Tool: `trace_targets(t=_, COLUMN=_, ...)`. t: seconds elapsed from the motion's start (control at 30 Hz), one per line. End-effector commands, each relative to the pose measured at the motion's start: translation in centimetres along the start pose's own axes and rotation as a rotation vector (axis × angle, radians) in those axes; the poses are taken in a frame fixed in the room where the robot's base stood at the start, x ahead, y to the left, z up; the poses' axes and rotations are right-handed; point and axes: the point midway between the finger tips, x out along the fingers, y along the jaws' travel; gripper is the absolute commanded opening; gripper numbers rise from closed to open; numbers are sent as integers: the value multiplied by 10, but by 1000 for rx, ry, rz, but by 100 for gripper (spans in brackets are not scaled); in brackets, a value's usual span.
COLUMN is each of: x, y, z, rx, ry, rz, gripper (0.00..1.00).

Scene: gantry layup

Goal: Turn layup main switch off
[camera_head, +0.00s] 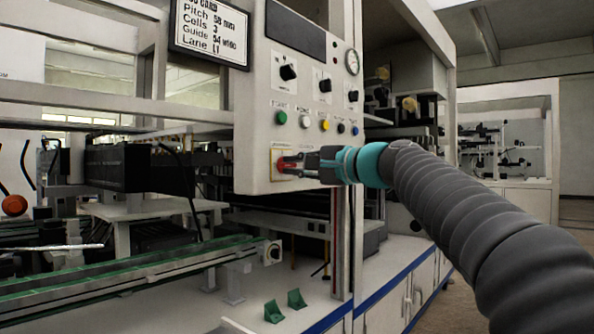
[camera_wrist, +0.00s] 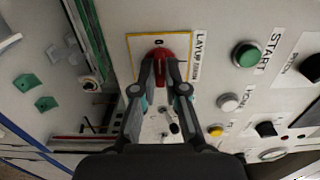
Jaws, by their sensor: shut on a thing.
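The layup main switch is a red rotary knob (camera_head: 283,165) on a yellow-bordered plate, low on the left of the white control panel (camera_head: 255,100). In the wrist view the red knob (camera_wrist: 158,55) sits on its plate (camera_wrist: 133,45), marked "0" above it and labelled "LAYUP" at the right. My gripper (camera_head: 290,165) reaches the panel from the right. Its two fingers (camera_wrist: 160,72) are shut on the knob, one on each side. The fingers hide the lower part of the knob and plate, so I cannot tell the knob's exact setting.
Beside the switch are a green START button (camera_wrist: 246,55), a white button (camera_wrist: 228,102) and a yellow button (camera_wrist: 215,131). Black selector knobs (camera_head: 288,72) and a gauge (camera_head: 352,62) are higher on the panel. A green-edged conveyor rail (camera_head: 130,272) runs below left, with green brackets (camera_head: 273,311) on the bench.

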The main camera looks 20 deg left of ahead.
Motion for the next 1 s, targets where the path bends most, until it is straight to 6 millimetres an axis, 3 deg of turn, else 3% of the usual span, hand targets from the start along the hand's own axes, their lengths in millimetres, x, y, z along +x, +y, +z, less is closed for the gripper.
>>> trace_targets(t=0.53, x=1, y=2, z=1, rx=-24, ry=-5, rz=4, gripper=0)
trace_targets(t=0.57, x=1, y=2, z=1, rx=-24, ry=-5, rz=4, gripper=16)
trace_targets(t=0.63, x=1, y=2, z=1, rx=-23, ry=-5, rz=4, gripper=34)
trace_targets(t=1.0, x=-4, y=0, z=-1, rx=-23, ry=1, rz=1, gripper=36)
